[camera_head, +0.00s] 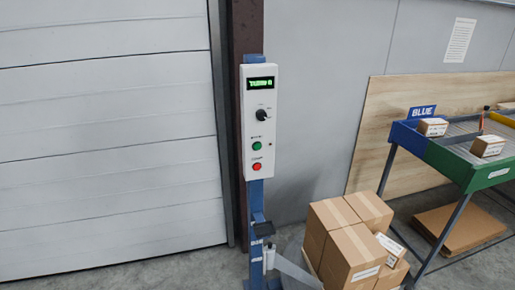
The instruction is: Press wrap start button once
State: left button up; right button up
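A white control box (260,122) stands on a blue post (257,203) in the middle of the view. A small display (260,83) with green characters is at its top, and a black knob (262,115) sits below it. A green button (257,146) is under the knob, and a red button (257,167) is under the green one. The labels beside the buttons are too small to read. Neither of my grippers shows in this view.
Stacked cardboard boxes (345,243) stand on the floor right of the post. A roller table (450,150) with small boxes and a sign reading BLUE (422,112) is at the right. A white panelled door (105,130) fills the left. Floor (150,270) before the door is clear.

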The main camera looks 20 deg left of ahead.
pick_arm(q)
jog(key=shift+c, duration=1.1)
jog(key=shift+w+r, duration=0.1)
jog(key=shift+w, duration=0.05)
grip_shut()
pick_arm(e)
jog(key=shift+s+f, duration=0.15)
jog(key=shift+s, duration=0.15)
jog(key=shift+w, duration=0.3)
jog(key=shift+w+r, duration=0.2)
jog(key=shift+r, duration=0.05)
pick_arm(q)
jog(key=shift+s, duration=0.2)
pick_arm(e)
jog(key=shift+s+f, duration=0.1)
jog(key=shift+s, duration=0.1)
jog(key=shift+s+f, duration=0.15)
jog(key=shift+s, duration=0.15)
